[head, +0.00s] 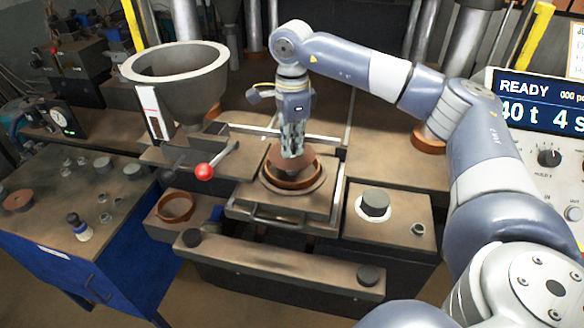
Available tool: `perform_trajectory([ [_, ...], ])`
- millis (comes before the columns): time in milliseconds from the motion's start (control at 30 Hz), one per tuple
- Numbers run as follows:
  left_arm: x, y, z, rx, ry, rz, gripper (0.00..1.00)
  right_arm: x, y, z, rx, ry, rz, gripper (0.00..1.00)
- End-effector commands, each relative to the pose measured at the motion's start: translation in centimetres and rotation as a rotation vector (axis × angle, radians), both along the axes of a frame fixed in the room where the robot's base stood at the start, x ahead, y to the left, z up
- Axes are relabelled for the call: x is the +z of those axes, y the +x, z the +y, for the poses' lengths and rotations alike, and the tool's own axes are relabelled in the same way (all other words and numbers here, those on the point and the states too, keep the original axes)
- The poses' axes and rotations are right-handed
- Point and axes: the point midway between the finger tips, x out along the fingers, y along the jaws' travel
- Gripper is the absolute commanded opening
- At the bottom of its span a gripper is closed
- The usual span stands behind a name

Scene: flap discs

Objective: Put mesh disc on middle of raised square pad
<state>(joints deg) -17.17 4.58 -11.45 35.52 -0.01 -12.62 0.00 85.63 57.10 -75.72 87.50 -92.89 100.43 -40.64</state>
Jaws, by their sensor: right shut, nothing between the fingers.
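My right gripper (293,150) points straight down with its fingers shut and empty, over a round brown ring (268,180). A flat brown surface (293,166) shows inside the ring, just below the fingertips. It may be the mesh disc, but I cannot make out any mesh. The ring sits on a square brown plate (312,207) with a handle at its front, perhaps the raised square pad. The fingertips hide part of the ring's middle, and I cannot tell whether they touch it. My left gripper is not in view.
A grey hopper (176,64) and a red-knobbed lever (204,171) stand left of the ring. Another brown ring (175,207) lies on a lower-left block. A black knob (375,202) is at right. The blue-sided left bench holds small cylinders and a reddish disc (18,201).

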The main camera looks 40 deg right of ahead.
Motion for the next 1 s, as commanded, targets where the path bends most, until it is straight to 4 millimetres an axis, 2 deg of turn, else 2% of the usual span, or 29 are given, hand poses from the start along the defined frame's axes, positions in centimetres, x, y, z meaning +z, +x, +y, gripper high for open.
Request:
perform_trajectory([
  [233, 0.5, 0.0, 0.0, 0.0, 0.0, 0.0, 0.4, 0.4, -0.1, -0.1, -0.002, -0.003, 0.005, 0.0],
  [1000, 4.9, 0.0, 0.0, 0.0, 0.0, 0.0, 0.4, 6.8, 0.0, 0.0, 0.0, 0.0, 0.0, 0.0],
])
